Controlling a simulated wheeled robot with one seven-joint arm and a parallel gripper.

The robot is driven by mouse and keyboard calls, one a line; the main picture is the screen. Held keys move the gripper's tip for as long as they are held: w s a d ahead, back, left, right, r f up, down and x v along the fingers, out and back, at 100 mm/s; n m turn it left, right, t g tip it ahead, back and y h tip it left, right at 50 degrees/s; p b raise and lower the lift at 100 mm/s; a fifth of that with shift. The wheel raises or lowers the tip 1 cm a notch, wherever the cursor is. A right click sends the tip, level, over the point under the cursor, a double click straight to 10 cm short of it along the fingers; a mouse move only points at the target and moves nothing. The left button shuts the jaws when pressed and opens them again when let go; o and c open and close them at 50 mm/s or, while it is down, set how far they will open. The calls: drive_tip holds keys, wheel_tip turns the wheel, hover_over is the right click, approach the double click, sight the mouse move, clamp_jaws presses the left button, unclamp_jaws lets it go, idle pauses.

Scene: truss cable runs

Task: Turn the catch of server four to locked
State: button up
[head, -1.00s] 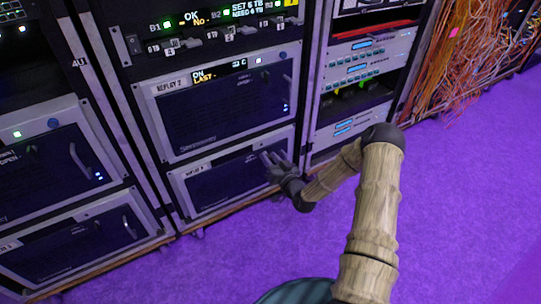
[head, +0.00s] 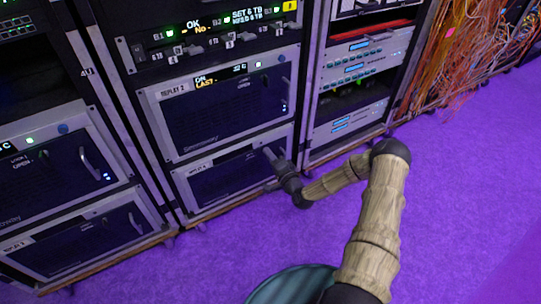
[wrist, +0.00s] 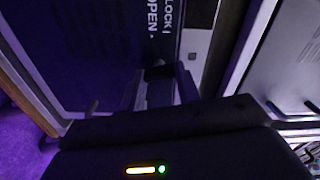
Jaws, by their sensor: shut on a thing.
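The lower server (head: 222,183) of the middle rack has a dark front in a grey frame, with a small label at its upper left that is too blurred to read surely. My gripper (head: 271,155) is at the upper right of this front. In the wrist view, my gripper (wrist: 158,84) is shut on a small dark catch (wrist: 158,72). The printed words LOCK and OPEN (wrist: 152,22) stand on the panel just beyond it. The catch is mostly hidden by the fingers, and its exact angle is hard to tell.
Above is another server (head: 225,115) labelled REPLAY 2, with a handle at its right. The left rack holds two more servers (head: 60,165) with handles. A rack of light units (head: 350,120) stands at the right, with orange cables (head: 470,50) beyond. The purple floor in front is clear.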

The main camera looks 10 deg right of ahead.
drive_tip(key=shift+d+f+m, duration=0.1)
drive_tip(key=shift+m, duration=1.3)
drive_tip(key=o, duration=1)
drive_tip(key=p+v, duration=0.6)
drive_tip(key=v, duration=1.1)
drive_tip(key=shift+s, duration=0.2)
